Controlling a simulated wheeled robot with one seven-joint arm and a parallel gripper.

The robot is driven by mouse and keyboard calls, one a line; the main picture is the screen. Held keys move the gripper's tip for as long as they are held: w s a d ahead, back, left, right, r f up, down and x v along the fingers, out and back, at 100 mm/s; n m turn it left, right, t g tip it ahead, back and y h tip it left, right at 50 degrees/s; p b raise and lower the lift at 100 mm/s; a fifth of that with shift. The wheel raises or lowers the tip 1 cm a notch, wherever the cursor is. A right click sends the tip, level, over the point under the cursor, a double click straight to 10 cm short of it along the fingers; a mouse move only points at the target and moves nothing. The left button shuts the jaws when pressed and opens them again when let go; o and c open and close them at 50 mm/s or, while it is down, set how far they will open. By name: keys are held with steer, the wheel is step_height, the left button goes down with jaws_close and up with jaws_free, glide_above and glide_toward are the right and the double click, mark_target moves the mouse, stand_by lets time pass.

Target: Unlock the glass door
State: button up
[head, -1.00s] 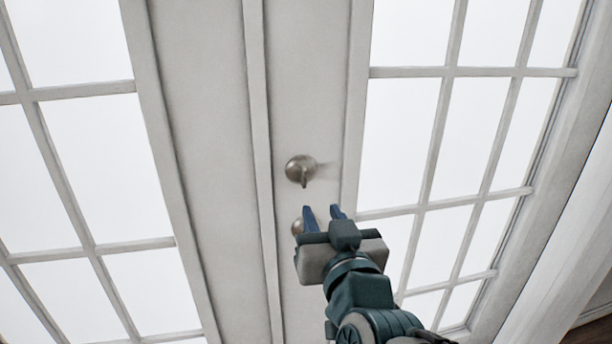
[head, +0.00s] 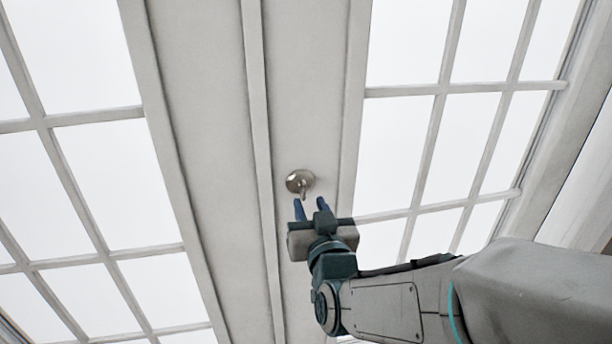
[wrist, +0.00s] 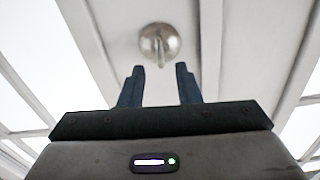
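The glass door (head: 305,100) is white-framed, with bright panes in a grid. A round metal lock with a small thumb-turn (head: 300,182) sits on its stile, and it also shows in the wrist view (wrist: 160,42). The turn piece points roughly downward. My gripper (head: 310,204) is just below the lock in the head view, its two blue fingers apart and pointing up toward it. In the wrist view the open fingers (wrist: 159,72) lie to either side of the turn piece's line, with nothing between them. I cannot tell whether they touch the lock.
A second white door panel (head: 200,120) with gridded panes (head: 100,170) stands to the left, beyond a vertical seam. A white frame (head: 565,130) runs along the right. The lower knob is hidden behind my gripper and arm.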

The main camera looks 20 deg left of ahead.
mark_target(305, 193)
steer(key=p, duration=0.1)
steer(key=w+p, duration=0.1)
steer(key=shift+a+r+p, duration=0.15)
steer(key=shift+a+p, duration=0.15)
steer(key=shift+p+x, duration=0.6)
steer(key=shift+x, duration=2.05)
jaws_close()
steer(key=shift+d, duration=0.1)
steer(key=shift+f, duration=0.25)
